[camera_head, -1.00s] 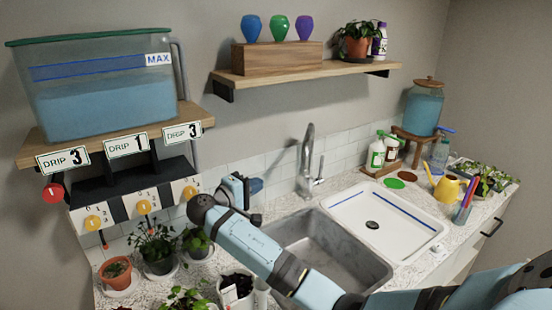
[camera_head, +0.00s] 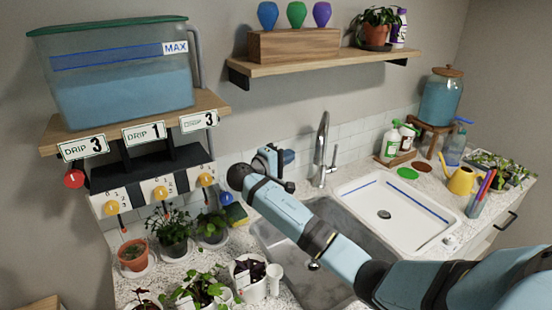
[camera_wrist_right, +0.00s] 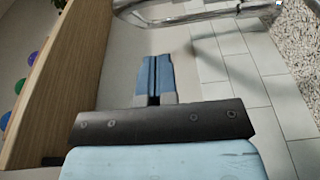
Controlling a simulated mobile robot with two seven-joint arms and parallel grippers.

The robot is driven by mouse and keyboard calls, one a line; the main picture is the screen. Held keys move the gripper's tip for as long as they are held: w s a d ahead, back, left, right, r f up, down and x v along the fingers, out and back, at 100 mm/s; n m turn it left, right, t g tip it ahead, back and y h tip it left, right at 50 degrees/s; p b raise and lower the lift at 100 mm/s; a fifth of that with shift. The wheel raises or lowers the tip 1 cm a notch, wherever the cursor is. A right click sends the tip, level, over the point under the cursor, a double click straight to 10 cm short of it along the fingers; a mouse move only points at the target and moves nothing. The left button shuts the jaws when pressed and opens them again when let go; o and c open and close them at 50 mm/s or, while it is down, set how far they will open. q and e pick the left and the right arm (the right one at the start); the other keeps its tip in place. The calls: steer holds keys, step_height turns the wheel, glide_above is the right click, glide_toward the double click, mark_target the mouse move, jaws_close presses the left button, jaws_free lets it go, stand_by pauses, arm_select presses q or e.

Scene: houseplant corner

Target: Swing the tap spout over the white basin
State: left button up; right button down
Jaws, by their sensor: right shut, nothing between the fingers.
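The chrome tap (camera_head: 322,150) stands upright behind the sink, near where the grey basin meets the white basin. Its curved spout also shows across the top of the right wrist view (camera_wrist_right: 190,10). I cannot tell exactly which basin the spout tip is above. The white basin (camera_head: 430,212) is to the right of the tap. My right gripper (camera_head: 286,157) is left of the tap, apart from it, with its blue fingers shut and empty. In the right wrist view the closed fingers (camera_wrist_right: 155,80) point toward the wall below the spout. My left gripper is not in view.
My right arm crosses over the grey basin (camera_head: 280,243). A wooden shelf (camera_head: 320,62) is above the tap. Bottles (camera_head: 391,142) and a green disc (camera_head: 408,174) are behind the white basin. Potted plants (camera_head: 172,232) crowd the counter at left.

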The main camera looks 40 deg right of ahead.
mark_target(321, 153)
steer(key=d, duration=0.1)
steer(key=s+d+p, duration=0.1)
steer(key=d, duration=0.1)
steer(key=s+d, duration=0.1)
steer(key=d, duration=0.1)
steer(key=shift+s+d+p, duration=0.15)
steer(key=shift+s+p, duration=0.05)
steer(key=shift+p, duration=0.15)
